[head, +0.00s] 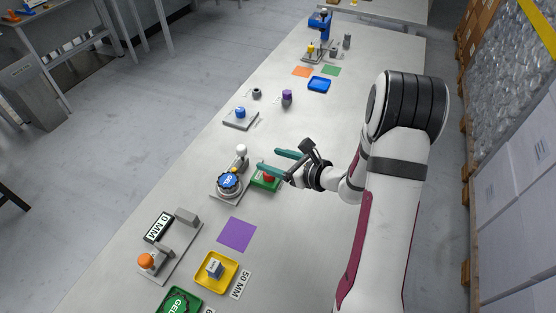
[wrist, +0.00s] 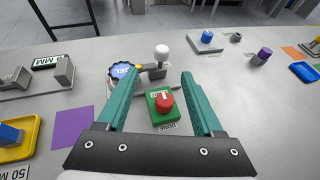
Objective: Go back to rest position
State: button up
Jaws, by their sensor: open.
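My gripper (head: 273,161) is open, with two long teal fingers spread apart, and nothing is between its pads. In the wrist view the gripper (wrist: 158,80) frames a green box with a red knob (wrist: 165,102), labelled DONE, which sits on the table below and between the fingers. In the head view the green box (head: 262,184) is partly covered by the lower finger. Just beyond it stands the press with a round blue-topped cup or disc (head: 228,182) and a white ball handle (head: 242,150); the disc also shows in the wrist view (wrist: 122,71).
A purple square (head: 237,234) and a yellow tray with a block (head: 232,285) lie toward the near end. A gauge with an orange knob (head: 146,260) is at the left. A blue button plate (head: 240,124) and a purple-topped piece (head: 287,97) stand farther off.

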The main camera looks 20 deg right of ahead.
jog(key=shift+v, duration=0.8)
jog(key=shift+a, duration=0.1)
jog(key=s+a+r+n+g+y, duration=0.2)
jog(key=s+a+r+n+g, duration=0.3)
jog(key=s+a+n, duration=0.3)
jog(key=s+a+r+n+g+y, duration=0.2)
jog(key=s+a+r+n+g, duration=0.3)
jog(key=a, duration=0.5)
jog(key=s+d+n+g+h, duration=0.1)
jog(key=s+d+n+h, duration=0.2)
jog(key=s+n, duration=0.3)
jog(key=s+d+n+g+h, duration=0.1)
jog(key=s+n+h, duration=0.4)
jog(key=s, duration=0.6)
jog(key=shift+d+f+n, duration=0.15)
jog(key=shift+d+n, duration=0.35)
jog(key=shift+d, duration=0.35)
